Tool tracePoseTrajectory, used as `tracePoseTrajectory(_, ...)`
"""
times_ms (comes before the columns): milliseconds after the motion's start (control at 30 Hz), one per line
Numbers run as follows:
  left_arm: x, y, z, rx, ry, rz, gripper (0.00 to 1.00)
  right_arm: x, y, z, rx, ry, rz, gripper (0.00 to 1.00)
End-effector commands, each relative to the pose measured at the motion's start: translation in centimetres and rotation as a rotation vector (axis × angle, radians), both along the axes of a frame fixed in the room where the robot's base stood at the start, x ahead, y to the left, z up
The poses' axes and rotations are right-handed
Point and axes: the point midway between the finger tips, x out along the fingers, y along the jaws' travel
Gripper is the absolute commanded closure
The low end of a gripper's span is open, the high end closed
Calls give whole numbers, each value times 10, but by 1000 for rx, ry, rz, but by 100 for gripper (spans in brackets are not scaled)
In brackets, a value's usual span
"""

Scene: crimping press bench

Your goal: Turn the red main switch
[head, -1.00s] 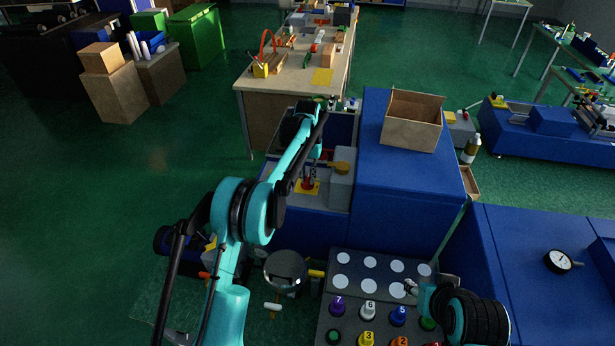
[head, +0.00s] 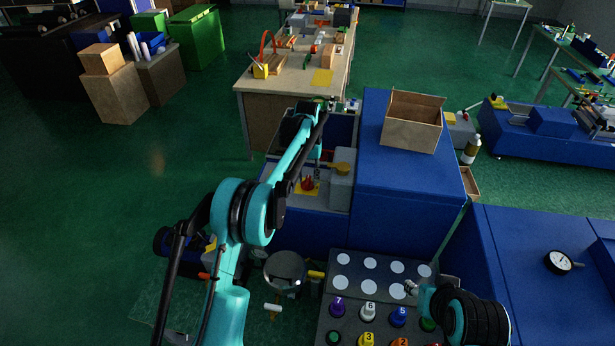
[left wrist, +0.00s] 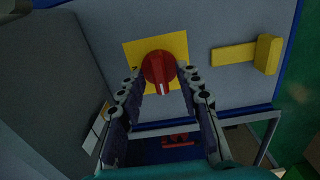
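The red main switch (head: 307,184) is a round knob on a yellow plate (head: 298,189), on the grey top of the blue machine. In the left wrist view the red knob (left wrist: 157,66) has a raised grip bar with a white mark at its lower end. My left gripper (head: 317,170) is just above the switch in the head view. In the left wrist view my left gripper (left wrist: 162,76) has its fingers apart, one on each side of the knob, with gaps visible; contact is not seen. My right gripper (head: 411,288) is by the button panel, its fingers unclear.
A grey block (head: 341,187) and a yellow handle (left wrist: 240,54) are beside the switch. A tall blue cabinet (head: 400,190) with an open cardboard box (head: 412,122) stands right of it. The panel (head: 352,291) with numbered knobs lies in front.

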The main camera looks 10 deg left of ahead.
Motion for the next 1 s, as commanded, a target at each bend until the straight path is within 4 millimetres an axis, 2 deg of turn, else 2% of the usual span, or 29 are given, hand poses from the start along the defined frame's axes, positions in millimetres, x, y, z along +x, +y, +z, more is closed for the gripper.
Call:
tracePoseTrajectory(167,0,0,11,0,1,0,66,0,0,0,0,0,0,60)
tracePoseTrajectory(600,0,0,99,0,0,0,66,0,0,0,0,0,0,60)
tracePoseTrajectory(800,0,0,118,0,0,0,66,0,0,0,0,0,0,60)
tracePoseTrajectory(1000,0,0,120,0,0,0,66,0,0,0,0,0,0,60)
